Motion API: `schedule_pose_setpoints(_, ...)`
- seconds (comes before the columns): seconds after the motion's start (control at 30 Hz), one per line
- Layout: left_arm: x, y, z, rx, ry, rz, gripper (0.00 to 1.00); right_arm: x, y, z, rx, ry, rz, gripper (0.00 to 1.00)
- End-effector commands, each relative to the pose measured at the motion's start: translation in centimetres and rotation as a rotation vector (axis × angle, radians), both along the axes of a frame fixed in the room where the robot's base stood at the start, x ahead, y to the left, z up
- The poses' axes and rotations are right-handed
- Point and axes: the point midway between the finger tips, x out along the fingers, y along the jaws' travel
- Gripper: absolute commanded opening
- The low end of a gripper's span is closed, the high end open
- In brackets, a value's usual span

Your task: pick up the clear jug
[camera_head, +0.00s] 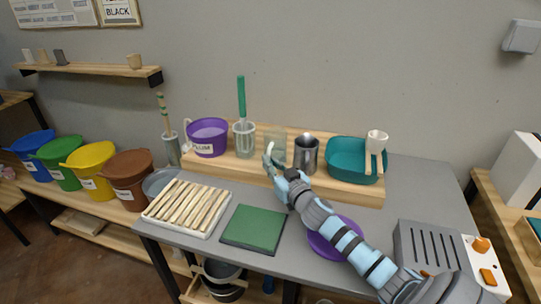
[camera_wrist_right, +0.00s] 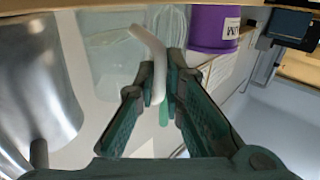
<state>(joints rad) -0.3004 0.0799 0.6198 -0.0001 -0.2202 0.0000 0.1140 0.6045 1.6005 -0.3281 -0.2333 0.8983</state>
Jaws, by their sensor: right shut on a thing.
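The clear jug (camera_head: 277,148) stands on the wooden riser (camera_head: 340,188), between the green-handled brush in its clear holder and the metal pitcher. In the right wrist view the see-through jug (camera_wrist_right: 108,55) is behind and left of the fingers. Its pale curved handle (camera_wrist_right: 157,62) runs down between the two fingers. My right gripper (camera_head: 269,162) reaches the jug's front left side, and its fingers (camera_wrist_right: 155,88) are shut on the handle. The jug looks upright; whether its base touches the riser is hard to tell. My left gripper is out of view.
The metal pitcher (camera_head: 306,157) stands close right of the jug. A teal tub (camera_head: 345,163) is further right; a purple bucket (camera_head: 207,143) and clear brush holder (camera_head: 244,148) are left. A green mat (camera_head: 253,229) and slatted rack (camera_head: 187,207) lie in front.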

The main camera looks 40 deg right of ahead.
Motion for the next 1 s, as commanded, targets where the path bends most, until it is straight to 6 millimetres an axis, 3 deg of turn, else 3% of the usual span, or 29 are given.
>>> schedule_pose_setpoints(0.33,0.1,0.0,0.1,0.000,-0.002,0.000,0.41,0.2,0.2,0.3,0.000,-0.003,0.004,0.00)
schedule_pose_setpoints(0.53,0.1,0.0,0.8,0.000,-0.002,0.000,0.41,0.2,0.2,1.5,0.001,-0.004,0.004,0.00)
schedule_pose_setpoints(0.77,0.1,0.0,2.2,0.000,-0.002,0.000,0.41,0.2,0.2,4.5,0.000,-0.006,0.004,0.00)
schedule_pose_setpoints(1.0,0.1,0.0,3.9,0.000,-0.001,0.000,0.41,0.2,0.3,8.9,0.001,-0.005,0.005,0.00)
